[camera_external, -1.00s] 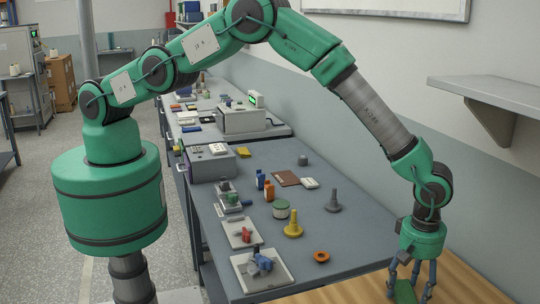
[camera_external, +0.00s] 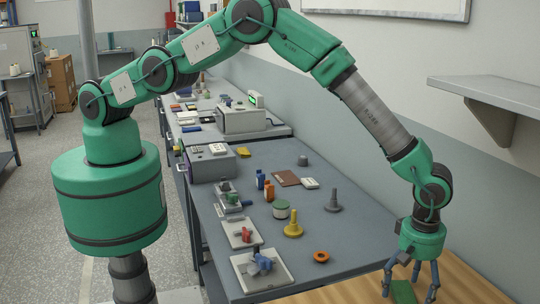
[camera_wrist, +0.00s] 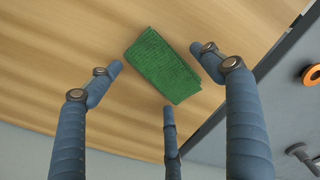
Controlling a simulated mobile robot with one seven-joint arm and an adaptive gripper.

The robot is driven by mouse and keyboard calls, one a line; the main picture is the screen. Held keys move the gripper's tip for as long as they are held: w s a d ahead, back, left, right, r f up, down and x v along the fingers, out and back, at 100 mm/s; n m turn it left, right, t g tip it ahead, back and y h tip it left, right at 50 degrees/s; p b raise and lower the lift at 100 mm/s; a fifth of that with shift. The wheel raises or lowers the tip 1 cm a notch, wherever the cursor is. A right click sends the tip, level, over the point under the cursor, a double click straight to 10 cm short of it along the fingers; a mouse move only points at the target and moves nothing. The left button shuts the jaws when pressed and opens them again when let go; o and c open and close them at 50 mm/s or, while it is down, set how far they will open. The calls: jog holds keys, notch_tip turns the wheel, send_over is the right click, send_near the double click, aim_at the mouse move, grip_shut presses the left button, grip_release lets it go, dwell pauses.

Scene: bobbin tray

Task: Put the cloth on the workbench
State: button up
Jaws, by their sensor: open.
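The cloth (camera_wrist: 163,66) is a green, folded rectangle lying on the wooden worktop in the wrist view. In the external view the cloth (camera_external: 403,292) shows at the bottom right, partly cut by the frame edge and the fingers. My gripper (camera_external: 410,284) points down over the cloth with its fingers spread. In the wrist view the fingers of my gripper (camera_wrist: 158,72) stand around the cloth, with gaps between the fingertips and its edges; it looks open and empty. The light wooden worktop of the workbench (camera_external: 461,286) adjoins the grey table at the bottom right.
The grey table (camera_external: 350,236) holds an orange ring (camera_external: 321,256), a yellow spindle (camera_external: 293,225), a grey spindle (camera_external: 333,202) and trays with small parts (camera_external: 282,277). A wall shelf (camera_external: 490,88) juts out at right. The wood around the cloth is clear.

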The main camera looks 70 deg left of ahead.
aim_at(409, 291)
notch_tip(409, 291, up, 12)
jog(key=shift+b, duration=0.45)
jog(key=shift+r, duration=0.1)
dwell(0.3)
jog(key=shift+r, duration=0.1)
dwell(0.7)
